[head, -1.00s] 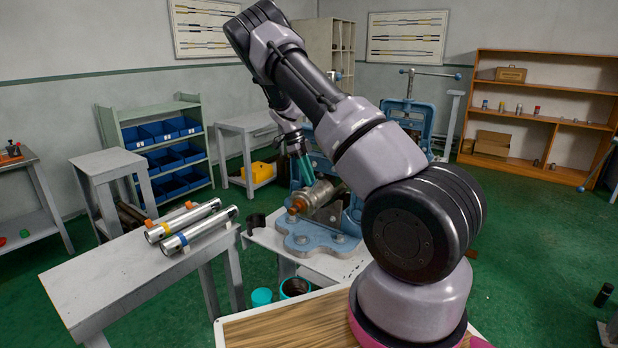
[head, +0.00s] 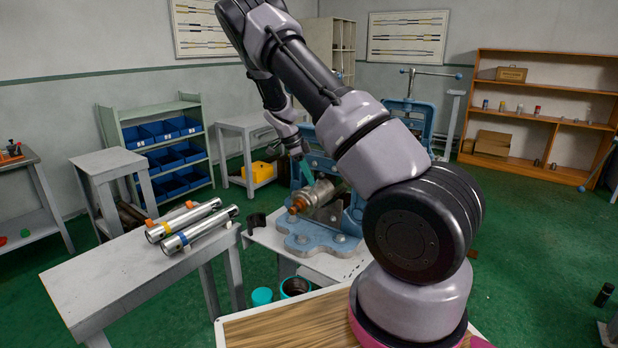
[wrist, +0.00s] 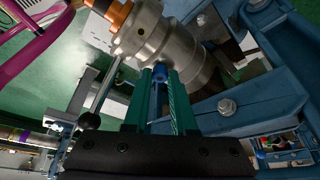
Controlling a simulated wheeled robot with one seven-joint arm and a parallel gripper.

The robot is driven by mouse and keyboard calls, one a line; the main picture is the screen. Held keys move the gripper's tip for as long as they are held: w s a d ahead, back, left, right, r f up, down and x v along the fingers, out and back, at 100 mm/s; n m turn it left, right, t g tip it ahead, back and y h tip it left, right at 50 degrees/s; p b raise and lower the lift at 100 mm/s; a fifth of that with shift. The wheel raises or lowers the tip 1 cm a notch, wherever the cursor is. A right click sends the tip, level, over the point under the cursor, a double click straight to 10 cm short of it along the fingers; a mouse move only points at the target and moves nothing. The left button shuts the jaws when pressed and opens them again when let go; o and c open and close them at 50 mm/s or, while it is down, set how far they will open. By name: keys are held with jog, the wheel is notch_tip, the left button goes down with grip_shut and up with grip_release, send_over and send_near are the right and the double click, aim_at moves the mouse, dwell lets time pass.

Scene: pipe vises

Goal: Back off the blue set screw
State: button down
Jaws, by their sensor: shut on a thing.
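The blue set screw (wrist: 158,74) shows in the wrist view, low on the side of a grey metal collar (wrist: 165,35). My gripper (wrist: 161,79) has its two teal fingers around the screw, shut on it. In the head view my gripper (head: 310,183) reaches down to the metal piece from above, its fingers tilted. There the metal collar (head: 321,193), with an orange end, sits in the blue vise (head: 310,228). The screw itself cannot be made out in the head view.
Two silver pipes (head: 202,229) lie on the grey table at the left. A teal cup (head: 261,297) stands near the wooden top at the front. In the wrist view a thin bar with a dark ball (wrist: 89,121) is left of the fingers, and blue vise frame is at right.

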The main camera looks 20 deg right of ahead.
dwell(0.4)
jog(key=c, duration=0.7)
grip_release()
jog(key=shift+c, duration=0.2)
jog(key=v, duration=1)
jog(key=shift+r, duration=0.35)
jog(key=shift+a, duration=0.1)
